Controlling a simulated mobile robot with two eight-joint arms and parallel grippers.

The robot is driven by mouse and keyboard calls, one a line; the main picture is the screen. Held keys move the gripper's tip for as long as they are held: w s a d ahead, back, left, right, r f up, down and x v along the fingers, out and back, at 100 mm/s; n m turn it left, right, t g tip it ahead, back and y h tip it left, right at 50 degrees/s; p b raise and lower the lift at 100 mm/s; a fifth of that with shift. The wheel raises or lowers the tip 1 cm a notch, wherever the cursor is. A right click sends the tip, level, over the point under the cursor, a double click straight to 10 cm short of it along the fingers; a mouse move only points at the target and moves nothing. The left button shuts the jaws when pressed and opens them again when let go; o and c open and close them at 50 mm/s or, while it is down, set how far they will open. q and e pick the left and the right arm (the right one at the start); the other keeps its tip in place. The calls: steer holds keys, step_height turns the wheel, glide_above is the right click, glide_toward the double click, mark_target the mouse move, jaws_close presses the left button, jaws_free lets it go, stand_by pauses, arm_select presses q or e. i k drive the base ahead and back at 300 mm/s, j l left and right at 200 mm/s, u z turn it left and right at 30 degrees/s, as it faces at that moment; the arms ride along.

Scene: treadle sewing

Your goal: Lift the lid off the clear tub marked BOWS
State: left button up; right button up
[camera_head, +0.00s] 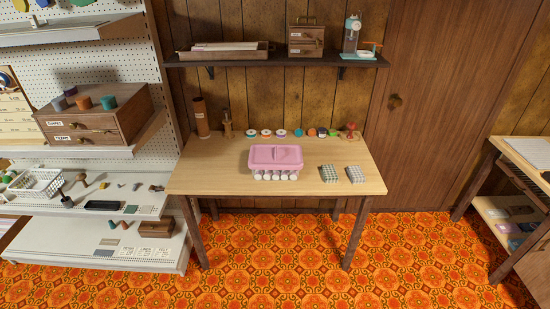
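A tub with a pink lid (262,163) stands on the wooden table (210,178), a little left of its middle. The lid is on and has a raised part on top. Several white round shapes (275,176) show just below the lid's front edge; I cannot tell whether they are inside the tub or in front of it. No BOWS marking can be read at this size. Neither of my grippers is in view.
Two grey checked pieces (328,174) lie right of the tub. Several coloured spools (280,133) line the table's back. A dark wall shelf (280,62) hangs above. A pegboard shelf unit (90,140) stands left. Orange patterned floor (270,270) in front is clear.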

mark_target(262, 156)
steer(key=i+j+u, duration=0.15)
steer(key=i, duration=0.4)
steer(key=i+j+u, duration=0.15)
steer(key=i, duration=0.4)
steer(key=i+j+u, duration=0.15)
steer(key=i, duration=0.4)
